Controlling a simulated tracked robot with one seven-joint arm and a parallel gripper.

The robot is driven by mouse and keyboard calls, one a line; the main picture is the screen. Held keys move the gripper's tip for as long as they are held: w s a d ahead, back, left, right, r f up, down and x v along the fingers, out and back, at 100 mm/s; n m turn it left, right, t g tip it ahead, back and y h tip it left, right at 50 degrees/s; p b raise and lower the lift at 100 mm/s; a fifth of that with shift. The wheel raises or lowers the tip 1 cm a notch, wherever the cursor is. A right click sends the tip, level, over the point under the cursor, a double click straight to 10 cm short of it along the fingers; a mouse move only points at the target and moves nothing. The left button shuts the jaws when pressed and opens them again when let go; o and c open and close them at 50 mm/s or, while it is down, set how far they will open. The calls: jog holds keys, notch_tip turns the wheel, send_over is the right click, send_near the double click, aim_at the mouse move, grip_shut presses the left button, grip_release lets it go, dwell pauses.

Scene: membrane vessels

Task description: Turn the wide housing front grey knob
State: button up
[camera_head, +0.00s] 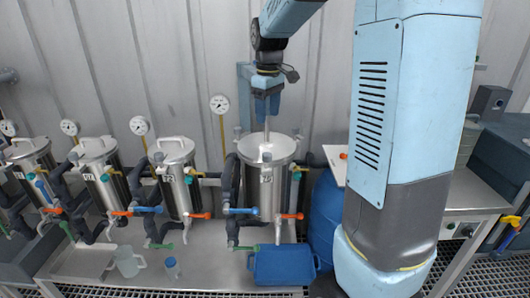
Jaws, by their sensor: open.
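The wide housing (266,195) is a steel cylinder with a flat lid, the rightmost and widest in the row. Small grey knobs sit around its lid rim; one (267,157) appears at the front of the lid. A thin upright rod rises from the lid. My gripper (267,107) points down above the lid, toward its back, with its blue fingers around or in front of the top of the rod; I cannot tell which. It is open and above the front knob, apart from it. The exact finger gap is too small to see.
Several narrower housings (176,190) with gauges, hoses and coloured valve handles stand to the left. A blue tray (284,265), a clear jug (128,262) and a small blue-capped bottle (172,267) are on the bench in front. A blue barrel (323,215) stands to the right, partly behind my arm.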

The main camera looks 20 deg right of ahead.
aim_at(266, 153)
jog(key=f, duration=0.5)
jog(key=w+f, duration=0.1)
jog(key=f, duration=0.8)
jog(key=shift+w+f, duration=0.15)
jog(key=shift+f, duration=0.2)
jog(key=shift+c, duration=0.2)
